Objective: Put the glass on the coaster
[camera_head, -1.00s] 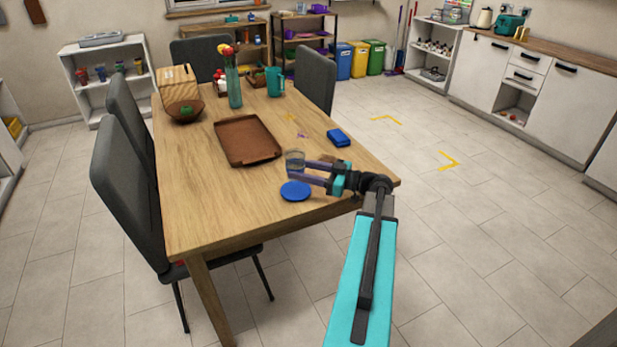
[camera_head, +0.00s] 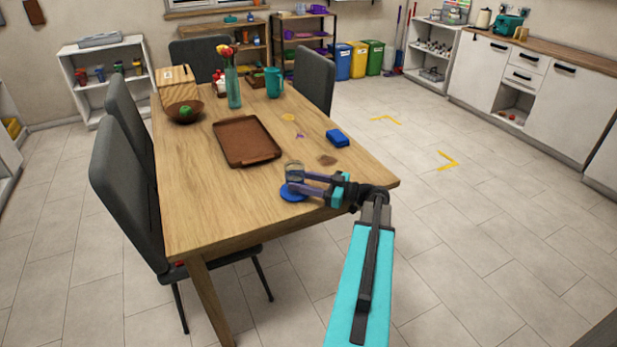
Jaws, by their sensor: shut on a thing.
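The glass (camera_head: 294,172) is a small clear tumbler. My gripper (camera_head: 298,183) reaches in from the right and is shut on it. The blue round coaster (camera_head: 292,194) lies on the wooden table (camera_head: 215,215) near its front right edge. The glass shows at the coaster's far side and my fingers cover part of the coaster. I cannot tell whether the glass touches the coaster or hangs just above it.
A brown tray (camera_head: 247,141) lies behind and left of the coaster. A blue box-like item (camera_head: 338,138) and a brown patch (camera_head: 327,160) are behind my gripper. The table's front left is clear.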

